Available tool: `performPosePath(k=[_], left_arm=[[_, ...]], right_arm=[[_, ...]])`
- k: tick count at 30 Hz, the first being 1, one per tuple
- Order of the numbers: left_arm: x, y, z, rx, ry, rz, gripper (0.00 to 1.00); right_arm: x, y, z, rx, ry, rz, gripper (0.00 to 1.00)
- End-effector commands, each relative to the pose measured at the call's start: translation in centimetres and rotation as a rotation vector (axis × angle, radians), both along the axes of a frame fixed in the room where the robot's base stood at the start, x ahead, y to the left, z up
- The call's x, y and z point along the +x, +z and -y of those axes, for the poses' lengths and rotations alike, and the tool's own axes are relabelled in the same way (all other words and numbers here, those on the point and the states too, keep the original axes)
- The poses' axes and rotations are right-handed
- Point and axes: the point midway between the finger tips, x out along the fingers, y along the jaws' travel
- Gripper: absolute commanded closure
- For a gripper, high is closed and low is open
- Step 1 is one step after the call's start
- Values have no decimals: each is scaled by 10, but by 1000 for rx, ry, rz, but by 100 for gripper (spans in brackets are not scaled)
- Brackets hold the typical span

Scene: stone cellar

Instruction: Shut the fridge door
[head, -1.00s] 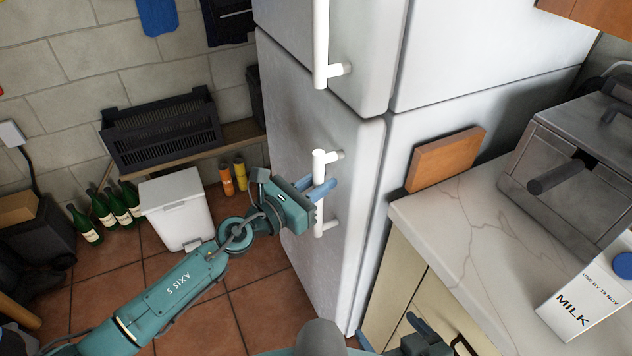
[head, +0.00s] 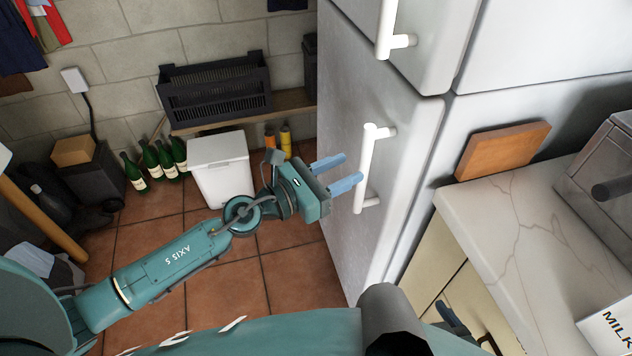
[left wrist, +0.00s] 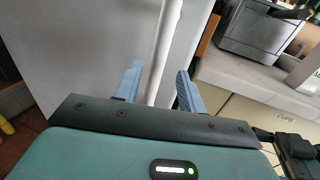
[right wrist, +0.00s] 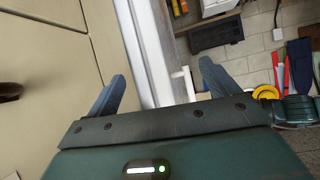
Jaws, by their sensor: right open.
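The white fridge has an upper door (head: 440,45) and a lower door (head: 345,100), each with a white bar handle. The lower door looks about flush with the fridge body (head: 510,110), with a narrow dark seam between them. My left gripper (head: 338,173) is open and empty, just left of the lower door's handle (head: 367,165). In the left wrist view the handle (left wrist: 168,40) appears between the blue fingers, ahead of them. My right gripper (right wrist: 160,92) is open and empty, facing the fridge's edge (right wrist: 152,50) beside the cabinet; only a bit shows in the head view.
A marble counter (head: 480,215) with a wooden board (head: 503,150), a metal appliance (head: 610,160) and a milk carton (head: 608,328) stands right of the fridge. A white bin (head: 222,170), green bottles (head: 150,160) and a black rack (head: 215,95) are at left. Tiled floor (head: 290,275) lies clear before the fridge.

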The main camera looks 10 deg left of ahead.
Motion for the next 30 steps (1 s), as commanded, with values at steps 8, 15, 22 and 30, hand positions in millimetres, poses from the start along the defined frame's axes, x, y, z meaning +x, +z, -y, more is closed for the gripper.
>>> performPosePath(k=[8, 15, 22, 30], left_arm=[[-36, -4, -38, 1, -1, -2, 60], [-44, 0, -47, -1, -2, 1, 60], [-44, 0, -47, -1, -2, 1, 60], [-45, 1, -46, -35, 6, -28, 60]], right_arm=[[0, -14, -2, 31, -5, -2, 13], [0, -14, 0, 42, -14, 0, 13], [2, -11, 0, 46, -18, 6, 13], [2, -9, -1, 49, -20, 6, 13]])
